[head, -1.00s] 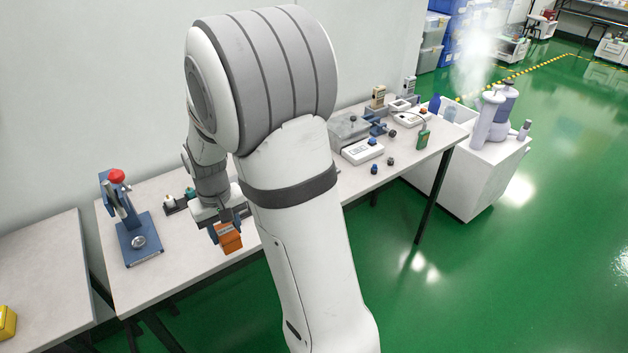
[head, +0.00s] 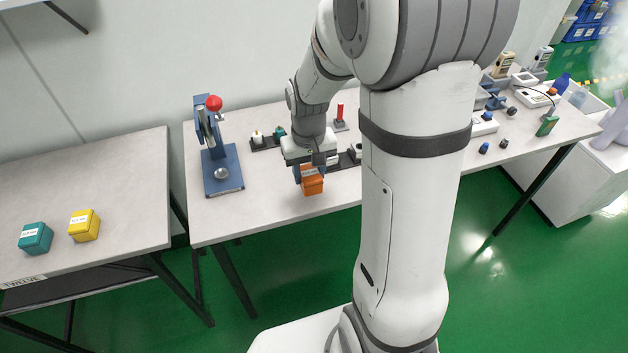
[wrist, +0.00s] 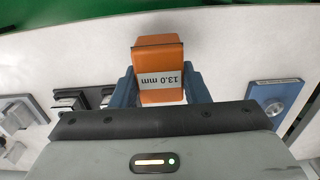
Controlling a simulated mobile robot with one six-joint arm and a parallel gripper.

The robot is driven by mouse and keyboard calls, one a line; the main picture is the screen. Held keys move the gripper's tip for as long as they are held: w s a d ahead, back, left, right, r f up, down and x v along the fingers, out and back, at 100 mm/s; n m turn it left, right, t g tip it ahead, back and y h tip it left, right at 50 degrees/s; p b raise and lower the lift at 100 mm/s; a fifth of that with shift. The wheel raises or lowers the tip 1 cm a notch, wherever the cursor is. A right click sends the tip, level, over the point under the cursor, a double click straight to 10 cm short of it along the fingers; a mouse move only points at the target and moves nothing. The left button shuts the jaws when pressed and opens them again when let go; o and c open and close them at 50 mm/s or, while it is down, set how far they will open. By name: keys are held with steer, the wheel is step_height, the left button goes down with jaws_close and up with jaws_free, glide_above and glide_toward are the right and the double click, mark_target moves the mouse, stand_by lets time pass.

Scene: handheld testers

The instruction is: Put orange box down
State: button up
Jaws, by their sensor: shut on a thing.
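The orange box (head: 312,182) is held in my gripper (head: 310,172) near the front edge of the middle table. In the wrist view, the orange box (wrist: 160,60) sits between the two blue-grey fingers of my gripper (wrist: 160,88). A white label on it reads "13.0 mm", upside down in that view. The gripper is shut on the box. I cannot tell whether the box touches the tabletop or hangs just above it.
A blue press with a red knob (head: 222,170) stands left of the gripper. A dark rack (head: 268,141) lies behind it. On the separate left table (head: 110,180) are a teal box (head: 36,238) and a yellow box (head: 84,225), with bare surface behind them.

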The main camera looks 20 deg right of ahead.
mark_target(309, 183)
steer(key=shift+f, duration=1.95)
steer(key=shift+f+b, duration=0.15)
steer(key=shift+b, duration=0.25)
steer(key=o, duration=1)
